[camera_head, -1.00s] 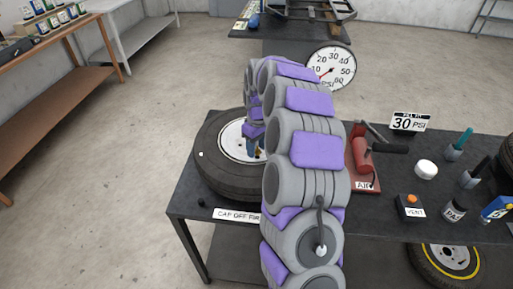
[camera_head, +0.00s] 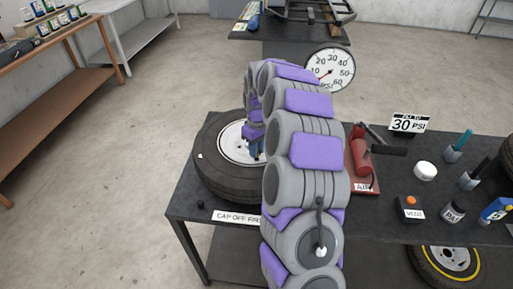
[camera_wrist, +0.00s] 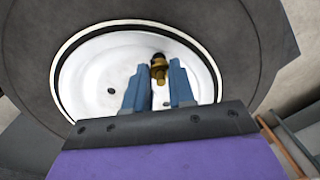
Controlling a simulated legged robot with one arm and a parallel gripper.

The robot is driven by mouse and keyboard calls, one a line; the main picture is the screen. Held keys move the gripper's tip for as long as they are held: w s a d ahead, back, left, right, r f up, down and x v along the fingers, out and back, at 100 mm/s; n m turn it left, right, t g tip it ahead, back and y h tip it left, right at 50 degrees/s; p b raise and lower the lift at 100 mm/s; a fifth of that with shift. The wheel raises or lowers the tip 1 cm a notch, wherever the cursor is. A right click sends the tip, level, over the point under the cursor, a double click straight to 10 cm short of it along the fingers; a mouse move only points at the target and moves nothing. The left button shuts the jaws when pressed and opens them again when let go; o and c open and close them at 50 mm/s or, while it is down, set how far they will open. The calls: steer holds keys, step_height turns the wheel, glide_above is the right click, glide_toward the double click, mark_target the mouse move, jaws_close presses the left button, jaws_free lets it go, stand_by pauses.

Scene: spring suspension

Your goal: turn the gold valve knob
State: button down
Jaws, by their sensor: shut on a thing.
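The gold valve knob (camera_wrist: 158,62) stands out from the white wheel hub, near the top middle of the wrist view. Its tip is dark. The wheel lies flat on the table, with a black tire (camera_head: 213,178) around a white rim (camera_head: 233,150). My gripper (camera_wrist: 159,72) has blue fingers, one on each side of the gold knob, and is shut on it. In the head view my gripper (camera_head: 257,150) is low over the rim, and my arm hides much of it and the right part of the wheel.
A dial gauge (camera_head: 330,69) stands behind the table. A red air pump (camera_head: 362,160), a 30 PSI sign (camera_head: 409,124), a white cap (camera_head: 425,171) and a vent box (camera_head: 410,209) are right of my arm. A small black knob (camera_head: 200,204) sits near the front left edge.

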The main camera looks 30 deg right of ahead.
steer(key=shift+r+m+p, duration=0.25)
steer(key=shift+m+p, duration=0.45)
steer(key=shift+p, duration=0.2)
steer(key=shift+f+m+p, duration=0.2)
steer(key=shift+m+p, duration=0.5)
steer(key=shift+m, duration=0.2)
steer(key=c, duration=1)
jaws_free()
steer(key=shift+o, duration=0.2)
step_height(320, 180, up, 17)
steer(key=p, duration=0.3)
steer(key=shift+d, duration=0.45)
steer(key=shift+a+r, duration=0.1)
